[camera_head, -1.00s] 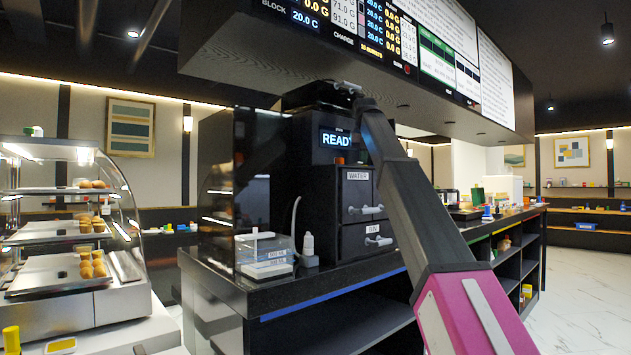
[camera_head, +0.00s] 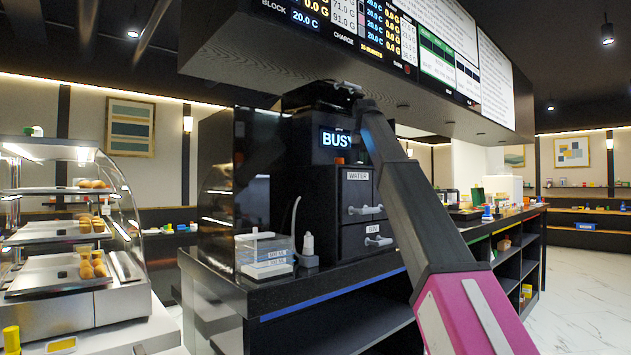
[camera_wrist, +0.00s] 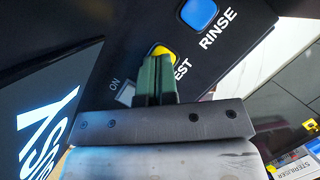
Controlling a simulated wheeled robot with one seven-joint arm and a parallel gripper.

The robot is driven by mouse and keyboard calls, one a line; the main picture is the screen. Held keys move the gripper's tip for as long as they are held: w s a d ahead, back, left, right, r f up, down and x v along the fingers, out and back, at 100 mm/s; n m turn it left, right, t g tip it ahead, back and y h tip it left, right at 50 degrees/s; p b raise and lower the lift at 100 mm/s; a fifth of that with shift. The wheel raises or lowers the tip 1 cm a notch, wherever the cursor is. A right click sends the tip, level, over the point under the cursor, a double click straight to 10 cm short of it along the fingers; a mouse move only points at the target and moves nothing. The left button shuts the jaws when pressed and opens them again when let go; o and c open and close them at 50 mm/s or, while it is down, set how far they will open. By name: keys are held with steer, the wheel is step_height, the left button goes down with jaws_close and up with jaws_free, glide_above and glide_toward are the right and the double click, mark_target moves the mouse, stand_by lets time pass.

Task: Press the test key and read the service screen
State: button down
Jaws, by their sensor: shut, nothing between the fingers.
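The service screen (camera_head: 335,139) on the black machine reads "BUSY" in blue-white letters, its right end partly covered by my arm. Its lit letters also show at the lower left of the wrist view (camera_wrist: 45,130). The yellow test key (camera_wrist: 162,49) sits on a dark panel, with its label partly covered so that only "EST" shows. My gripper (camera_wrist: 157,62) is shut and empty, its green fingertips over the yellow key and hiding most of it. They look to be touching it, but the depth is hard to judge. The fingertips cannot be made out in the head view.
A blue "RINSE" key (camera_wrist: 199,13) and a pale square marked "ON" (camera_wrist: 127,94) flank the test key. A large overhead display (camera_head: 400,45) hangs above the machine. Drawers (camera_head: 357,195) marked "WATER" and "BIN" are below. A glass pastry case (camera_head: 75,240) stands at left.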

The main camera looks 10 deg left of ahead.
steer(key=shift+r, duration=3)
